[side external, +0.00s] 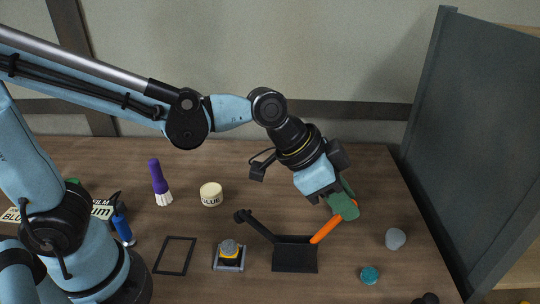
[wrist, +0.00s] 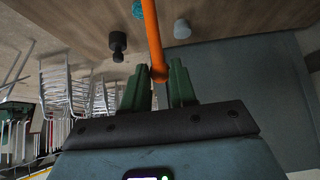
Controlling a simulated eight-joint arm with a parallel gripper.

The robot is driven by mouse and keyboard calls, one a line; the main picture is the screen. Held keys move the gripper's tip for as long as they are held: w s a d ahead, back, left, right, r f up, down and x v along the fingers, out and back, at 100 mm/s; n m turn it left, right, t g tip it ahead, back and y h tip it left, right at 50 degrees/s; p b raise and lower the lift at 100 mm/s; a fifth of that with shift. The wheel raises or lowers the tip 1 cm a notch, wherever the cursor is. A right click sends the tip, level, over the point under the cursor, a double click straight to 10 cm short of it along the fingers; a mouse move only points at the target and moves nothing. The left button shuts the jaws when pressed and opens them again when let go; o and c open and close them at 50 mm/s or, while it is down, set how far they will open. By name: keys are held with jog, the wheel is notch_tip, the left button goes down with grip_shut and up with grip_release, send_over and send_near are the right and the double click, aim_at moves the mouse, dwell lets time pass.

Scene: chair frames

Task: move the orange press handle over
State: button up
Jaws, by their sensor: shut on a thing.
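The orange press handle (side external: 326,229) slants up to the right from the black press base (side external: 295,256) in the side view. A black lever with a knob (side external: 257,225) slants up to the left from the same base. My gripper (side external: 344,206) has green fingers and is shut on the upper end of the orange handle. In the wrist view the orange handle (wrist: 152,35) runs down to my gripper (wrist: 159,82), its end between the fingers. The fingers partly hide the handle's tip in the side view.
A glue jar (side external: 211,194), a purple brush (side external: 160,183) and a black frame (side external: 175,256) lie left. A grey lump (side external: 395,238) and a teal piece (side external: 369,275) are right, before a grey panel (side external: 475,140).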

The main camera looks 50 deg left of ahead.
jog(key=shift+s+a+r, duration=0.2)
jog(key=shift+s+a, duration=0.05)
jog(key=shift+a, duration=0.1)
jog(key=shift+s, duration=0.1)
jog(key=shift+s+a+r, duration=0.25)
jog(key=shift+s+a, duration=0.3)
jog(key=shift+s+a+r, duration=0.2)
jog(key=shift+s+a, duration=0.3)
jog(key=shift+a, duration=0.05)
jog(key=shift+a, duration=0.1)
jog(key=shift+s+a, duration=0.45)
jog(key=shift+s, duration=0.05)
jog(key=o, duration=0.9)
